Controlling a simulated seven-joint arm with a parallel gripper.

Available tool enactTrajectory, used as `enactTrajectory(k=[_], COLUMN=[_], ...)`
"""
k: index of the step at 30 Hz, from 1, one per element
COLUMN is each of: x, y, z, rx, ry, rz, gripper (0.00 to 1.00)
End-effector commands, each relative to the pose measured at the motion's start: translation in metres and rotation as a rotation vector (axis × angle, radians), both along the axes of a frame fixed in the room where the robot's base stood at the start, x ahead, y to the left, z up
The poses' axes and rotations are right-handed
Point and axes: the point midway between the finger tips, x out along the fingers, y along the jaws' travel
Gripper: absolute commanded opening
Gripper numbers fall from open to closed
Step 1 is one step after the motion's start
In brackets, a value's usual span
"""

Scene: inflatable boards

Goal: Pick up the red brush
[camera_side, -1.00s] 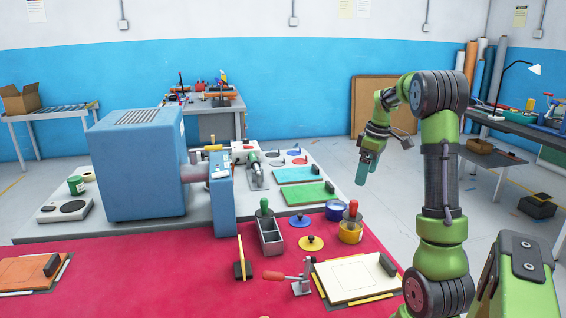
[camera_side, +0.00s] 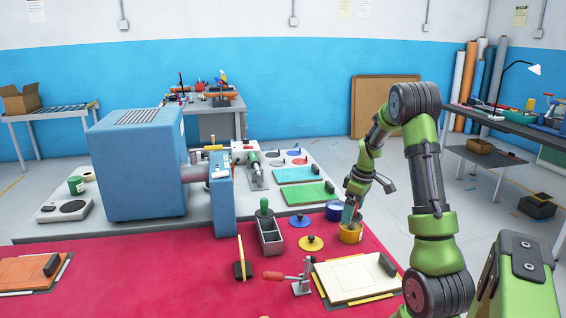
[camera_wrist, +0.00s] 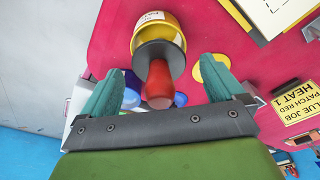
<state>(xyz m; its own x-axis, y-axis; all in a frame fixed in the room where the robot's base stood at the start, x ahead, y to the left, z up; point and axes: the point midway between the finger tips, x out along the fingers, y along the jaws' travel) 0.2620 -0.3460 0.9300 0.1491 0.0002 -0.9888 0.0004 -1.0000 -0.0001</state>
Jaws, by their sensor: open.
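The red brush (camera_wrist: 158,88) stands with its red handle up in a yellow can (camera_wrist: 160,22) with a dark collar around its top. In the side view the yellow can (camera_side: 351,234) stands at the right of the red mat, and my fingers mostly hide the brush. My gripper (camera_side: 349,214) points down right above the can. In the wrist view my gripper (camera_wrist: 161,78) is open, with one teal finger on each side of the red handle. Gaps show between the handle and both fingers; I see no contact.
A blue can (camera_side: 334,211) stands close behind the yellow one. A grey bin with a green-handled tool (camera_side: 270,238) and a yellow disc (camera_side: 310,243) are to the left. A white board (camera_side: 355,277) and a red-handled clamp (camera_side: 299,281) lie in front.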

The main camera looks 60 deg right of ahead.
Motion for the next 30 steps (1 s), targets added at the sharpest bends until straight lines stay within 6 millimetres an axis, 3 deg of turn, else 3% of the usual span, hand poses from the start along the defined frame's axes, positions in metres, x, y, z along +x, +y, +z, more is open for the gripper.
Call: enactTrajectory(k=[6,17,30], x=[0.0,0.0,0.001], y=[0.0,0.0,-0.001], z=[0.0,0.0,0.01], rx=[0.0,0.0,-0.002], ry=[0.0,-0.001,-0.003], rz=[0.0,0.0,0.0], gripper=[0.92,0.37,0.35])
